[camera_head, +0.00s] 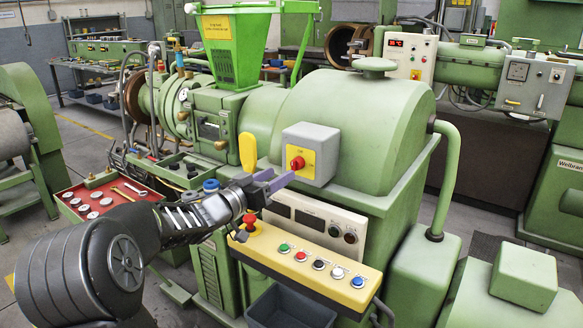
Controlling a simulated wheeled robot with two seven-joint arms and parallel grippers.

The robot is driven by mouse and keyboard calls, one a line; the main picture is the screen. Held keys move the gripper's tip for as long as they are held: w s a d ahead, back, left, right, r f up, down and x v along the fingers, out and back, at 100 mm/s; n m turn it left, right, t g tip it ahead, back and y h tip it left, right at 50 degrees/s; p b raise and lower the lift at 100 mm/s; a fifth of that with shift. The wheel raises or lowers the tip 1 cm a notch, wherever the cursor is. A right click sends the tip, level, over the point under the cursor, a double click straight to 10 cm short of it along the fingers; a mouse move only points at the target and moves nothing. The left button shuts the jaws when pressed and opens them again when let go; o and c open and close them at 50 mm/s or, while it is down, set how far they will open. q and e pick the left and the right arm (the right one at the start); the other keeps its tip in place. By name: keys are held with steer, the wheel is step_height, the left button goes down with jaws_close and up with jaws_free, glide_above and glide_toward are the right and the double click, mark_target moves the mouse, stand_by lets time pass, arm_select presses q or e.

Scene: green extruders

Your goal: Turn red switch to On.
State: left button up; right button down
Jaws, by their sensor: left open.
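The red switch (297,163) is a small round knob on the yellow plate of a grey box (318,144), fixed to the green extruder's housing. Its labels are too small to read. My left gripper (279,178), with purple-grey fingers, comes in from the lower left. It is open and empty, with its fingertips just below and left of the red switch. I cannot tell whether a fingertip touches the switch. My right gripper is not in view.
Below is a yellow control panel (312,268) with several coloured buttons and a red mushroom button (249,219) close under my left wrist. A yellow paddle-shaped handle (248,152) stands just left of the switch. A red tray (100,198) with gauges lies at left.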

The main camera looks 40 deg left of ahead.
mark_target(292, 167)
arm_select(q)
steer(key=w+p, duration=0.1)
steer(key=w, duration=0.5)
steer(key=shift+w+d, duration=0.1)
steer(key=shift+w, duration=0.1)
jaws_close()
stand_by(0.3)
